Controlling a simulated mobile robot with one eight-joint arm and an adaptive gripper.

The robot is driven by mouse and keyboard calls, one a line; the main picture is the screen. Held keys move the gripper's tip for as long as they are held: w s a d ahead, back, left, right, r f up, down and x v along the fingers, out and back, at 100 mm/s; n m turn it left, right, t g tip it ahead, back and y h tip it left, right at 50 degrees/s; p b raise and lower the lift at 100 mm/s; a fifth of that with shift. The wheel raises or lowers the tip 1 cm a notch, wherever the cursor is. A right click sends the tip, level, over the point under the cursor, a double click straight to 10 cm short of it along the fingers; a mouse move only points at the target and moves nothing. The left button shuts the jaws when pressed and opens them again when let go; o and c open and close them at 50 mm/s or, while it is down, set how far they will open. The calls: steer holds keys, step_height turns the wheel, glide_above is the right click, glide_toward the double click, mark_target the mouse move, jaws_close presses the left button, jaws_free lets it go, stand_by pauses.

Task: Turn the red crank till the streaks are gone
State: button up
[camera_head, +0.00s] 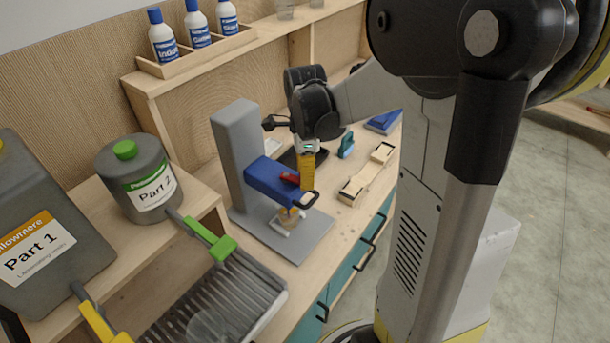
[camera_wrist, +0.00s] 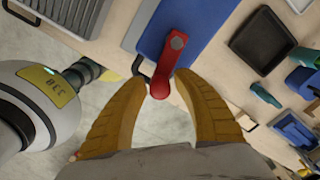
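The red crank (camera_head: 289,178) sits on top of the blue arm (camera_head: 268,178) of a grey stand (camera_head: 238,150). In the wrist view the crank (camera_wrist: 172,58) reaches from its pivot on the blue arm down to a round red knob. My gripper (camera_wrist: 160,80) has its two yellow fingers on either side of this knob, with a gap showing on each side. In the head view my gripper (camera_head: 306,184) points down beside the crank. A small cup with amber contents (camera_head: 289,217) stands under the blue arm; streaks in it are too small to tell.
A grey Part 2 jar (camera_head: 140,180) and a Part 1 container (camera_head: 45,235) stand at the left, near a ribbed grey tray (camera_head: 220,300). A wooden mold (camera_head: 366,175) lies right of the stand. Several bottles (camera_head: 163,38) stand on the shelf.

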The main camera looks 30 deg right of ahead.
jaws_close()
steer(key=shift+w+d+n, duration=0.1)
steer(key=shift+n, duration=0.2)
steer(key=w+d+n+b, duration=0.1)
steer(key=w+n, duration=0.7)
steer(key=n, duration=1.1)
steer(key=shift+d+b, duration=0.15)
steer(key=shift+b, duration=0.3)
